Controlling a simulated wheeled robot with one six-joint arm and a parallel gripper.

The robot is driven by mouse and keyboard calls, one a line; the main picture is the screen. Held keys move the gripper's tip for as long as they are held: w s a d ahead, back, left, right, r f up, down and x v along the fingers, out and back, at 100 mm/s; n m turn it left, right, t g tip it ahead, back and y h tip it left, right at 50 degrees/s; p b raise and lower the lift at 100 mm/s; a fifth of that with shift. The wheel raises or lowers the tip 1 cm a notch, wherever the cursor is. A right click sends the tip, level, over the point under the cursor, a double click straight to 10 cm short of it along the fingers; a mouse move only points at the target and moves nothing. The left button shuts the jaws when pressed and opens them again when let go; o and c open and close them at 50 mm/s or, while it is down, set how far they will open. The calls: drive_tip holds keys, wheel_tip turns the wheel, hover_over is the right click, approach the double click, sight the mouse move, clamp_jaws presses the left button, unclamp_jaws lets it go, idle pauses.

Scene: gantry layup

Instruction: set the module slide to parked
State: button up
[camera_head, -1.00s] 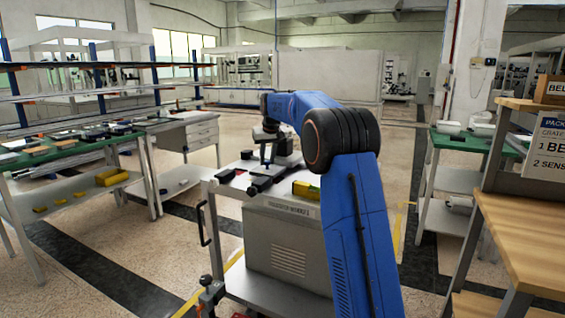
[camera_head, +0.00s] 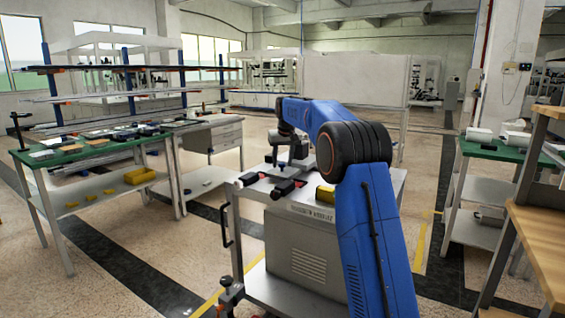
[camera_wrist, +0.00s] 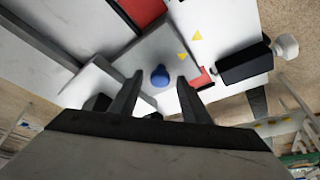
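The cart (camera_head: 315,262) stands in front of me with a labelled grey cabinet under its light top. In the wrist view a blue round knob (camera_wrist: 160,76) sits on a pale grey plate (camera_wrist: 168,48); I take this for the module slide's handle, though the slide is not clearly identifiable. My gripper (camera_wrist: 160,84) is open, with one dark finger on each side of the knob. I cannot tell whether they touch it. A red patch (camera_wrist: 204,79) shows by the plate's right edge, and a larger red area (camera_wrist: 142,10) lies beyond. My arm partly hides the cart top in the head view.
A black block with a pale knob (camera_wrist: 245,63) lies right of the plate. Black clamp-like parts (camera_head: 288,188) and a yellow item (camera_head: 325,196) are on the cart top. Green-topped benches (camera_head: 85,152) stand left, another (camera_head: 490,150) right. A wooden shelf (camera_head: 540,235) is close at right.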

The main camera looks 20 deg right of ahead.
drive_tip(key=shift+r, duration=0.1)
drive_tip(key=d+v, duration=0.1)
drive_tip(key=v, duration=1.6)
drive_tip(key=shift+a, duration=0.45)
drive_tip(key=shift+s+r, duration=0.1)
drive_tip(key=shift+r, duration=0.05)
drive_tip(key=s+a+f, duration=0.2)
drive_tip(key=s+a, duration=0.2)
drive_tip(key=s, duration=1.1)
drive_tip(key=s+a+f, duration=0.2)
drive_tip(key=s+a, duration=0.1)
drive_tip(key=s, duration=1.1)
drive_tip(key=s+a+f, duration=0.1)
drive_tip(key=s+f, duration=1.1)
drive_tip(key=s, duration=0.3)
drive_tip(key=s+a+f+n, duration=0.1)
drive_tip(key=s+a+f, duration=0.1)
drive_tip(key=s+f, duration=1)
drive_tip(key=s, duration=0.3)
drive_tip(key=shift+s+a+f+y, duration=0.15)
drive_tip(key=shift+s+y, duration=0.1)
drive_tip(key=shift+y, duration=0.05)
